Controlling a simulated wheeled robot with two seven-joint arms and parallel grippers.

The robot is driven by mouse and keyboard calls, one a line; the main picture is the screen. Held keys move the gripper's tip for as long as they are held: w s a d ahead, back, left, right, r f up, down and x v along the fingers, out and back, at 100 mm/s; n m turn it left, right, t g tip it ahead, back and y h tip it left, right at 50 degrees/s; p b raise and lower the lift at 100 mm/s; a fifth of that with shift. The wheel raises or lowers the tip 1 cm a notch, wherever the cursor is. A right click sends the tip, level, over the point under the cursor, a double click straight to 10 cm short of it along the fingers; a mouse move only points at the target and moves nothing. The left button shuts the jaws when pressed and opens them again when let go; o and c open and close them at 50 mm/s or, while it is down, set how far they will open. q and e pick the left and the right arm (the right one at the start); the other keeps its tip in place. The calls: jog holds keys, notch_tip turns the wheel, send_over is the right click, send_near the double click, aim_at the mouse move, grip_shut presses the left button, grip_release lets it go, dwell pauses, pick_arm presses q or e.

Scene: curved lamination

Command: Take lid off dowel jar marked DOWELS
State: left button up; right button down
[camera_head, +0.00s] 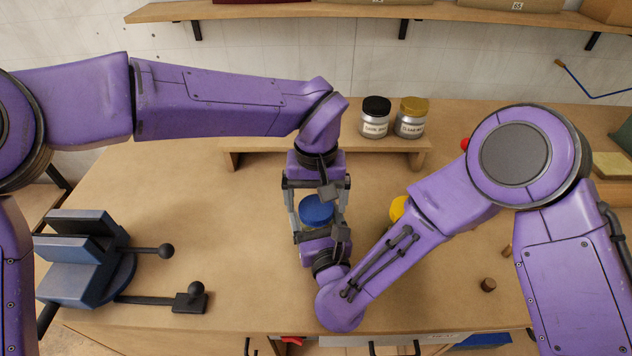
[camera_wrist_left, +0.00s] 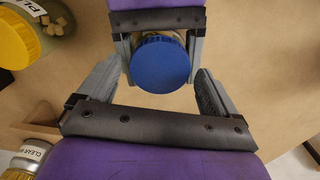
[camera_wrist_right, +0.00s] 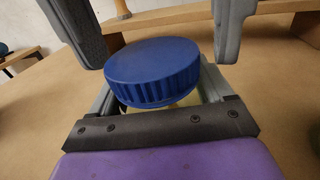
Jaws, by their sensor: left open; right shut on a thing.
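A jar with a ridged blue lid (camera_head: 316,210) stands between my two grippers; the blue lid also shows in the left wrist view (camera_wrist_left: 160,63) and in the right wrist view (camera_wrist_right: 152,72). Its label is hidden, so I cannot read whether it says DOWELS. My right gripper (camera_wrist_right: 158,100) is shut on the jar's body below the lid, coming from the front. My left gripper (camera_wrist_left: 160,72) comes from the back and is open. Its fingers are spread at either side of the lid, apart from it.
A yellow-lidded jar (camera_wrist_left: 18,40) of wooden pieces stands nearby, partly behind my right arm in the head view. A blue vise (camera_head: 80,262) sits left.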

pick_arm(q)
jog(key=shift+f, duration=0.3)
jog(key=c, duration=1.1)
jog(key=n, duration=1)
jog(key=o, duration=1.2)
jog(key=shift+c, duration=0.2)
